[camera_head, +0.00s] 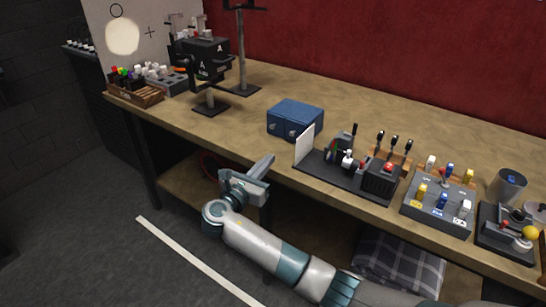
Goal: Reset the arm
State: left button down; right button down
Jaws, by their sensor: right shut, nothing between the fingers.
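My right arm comes in from the lower right of the head view. My right gripper (262,167) is shut and empty, at the front edge of the wooden table (240,130), below and in front of the blue box (296,119). It appears apart from the box and the control panels. My left gripper is not in the view.
A black panel with levers and a red button (388,167) stands right of the box. A grey panel with coloured switches (438,213) and a joystick box (507,232) are further right. A black stand device (207,65) is at the back left. The table's middle is mostly clear.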

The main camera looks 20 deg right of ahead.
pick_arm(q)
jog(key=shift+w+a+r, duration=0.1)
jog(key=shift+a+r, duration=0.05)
pick_arm(e)
jog(key=shift+s+a, duration=0.35)
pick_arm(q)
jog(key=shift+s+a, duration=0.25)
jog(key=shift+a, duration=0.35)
